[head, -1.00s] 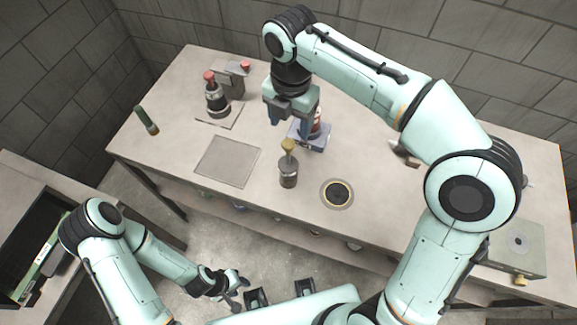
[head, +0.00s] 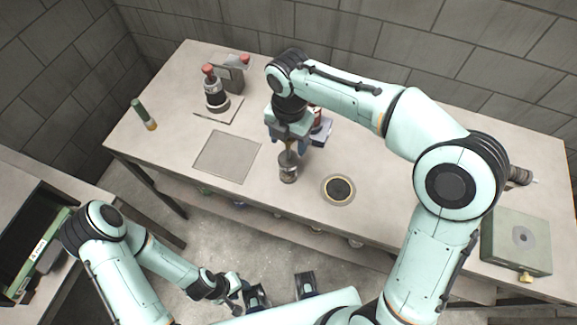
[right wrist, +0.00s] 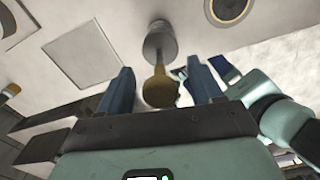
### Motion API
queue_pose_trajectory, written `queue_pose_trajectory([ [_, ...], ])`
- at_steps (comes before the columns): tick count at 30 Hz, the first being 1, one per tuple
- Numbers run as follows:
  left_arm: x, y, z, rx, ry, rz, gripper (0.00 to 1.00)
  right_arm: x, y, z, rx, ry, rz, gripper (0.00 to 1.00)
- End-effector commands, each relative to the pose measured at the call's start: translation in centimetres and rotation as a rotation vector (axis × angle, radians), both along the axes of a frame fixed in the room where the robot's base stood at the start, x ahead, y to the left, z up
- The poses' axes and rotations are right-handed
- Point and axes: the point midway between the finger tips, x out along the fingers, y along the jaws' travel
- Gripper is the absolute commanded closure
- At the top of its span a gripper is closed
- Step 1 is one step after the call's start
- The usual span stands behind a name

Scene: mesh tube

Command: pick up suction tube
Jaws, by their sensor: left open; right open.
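The suction tube appears to be the piece with a tan bulb (right wrist: 160,90) on a thin stem, standing upright in a small grey jar (head: 288,173) on the table. In the head view my right gripper (head: 288,143) is above the jar and hides the bulb. In the right wrist view its two blue fingers (right wrist: 160,70) are open, with the bulb between them and a gap on each side. My left gripper (head: 233,287) is open and empty, low in front of the table, away from the tube.
A dark red-topped device (head: 214,93) stands at the back left, and a green tube (head: 144,113) near the left edge. A flat grey plate (head: 227,157) lies left of the jar, a round black-centred fitting (head: 339,189) right. A grey-green box (head: 517,242) sits at the far right.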

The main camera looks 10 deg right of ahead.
Motion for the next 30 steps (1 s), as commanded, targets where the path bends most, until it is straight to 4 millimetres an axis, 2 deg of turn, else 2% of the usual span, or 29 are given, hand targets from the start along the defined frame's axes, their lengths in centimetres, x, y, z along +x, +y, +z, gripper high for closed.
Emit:
queue_pose_trajectory([
  [2, 0.0, 0.0, 0.0, 0.0, 0.0, 0.0, 0.57, 0.0, 0.0, 0.0, 0.0, 0.0, 0.0, 0.38],
  [6, 0.0, 0.0, 0.0, 0.0, 0.0, 0.0, 0.57, 0.0, 0.0, 0.1, 0.0, 0.0, 0.0, 0.84],
  [8, 0.0, 0.0, 0.0, 0.0, 0.0, 0.0, 0.57, 0.0, 0.0, 0.1, 0.0, 0.0, 0.0, 1.0],
  [17, 0.0, 0.0, 0.0, 0.0, 0.0, 0.0, 0.57, 0.0, 0.0, 0.2, 0.001, -0.001, 0.0, 1.0],
  [22, 0.1, 0.0, 0.3, 0.0, -0.001, 0.0, 0.57, 0.1, 0.0, 1.2, 0.001, -0.002, 0.0, 1.0],
  [26, 0.4, 0.0, 0.7, 0.0, -0.004, 0.0, 0.57, 0.1, 0.0, 3.1, 0.001, -0.004, 0.0, 1.0],
  [30, 0.9, 0.0, 1.7, 0.0, -0.01, 0.0, 0.57, 0.1, 0.0, 6.5, 0.003, -0.007, 0.0, 1.0],
])
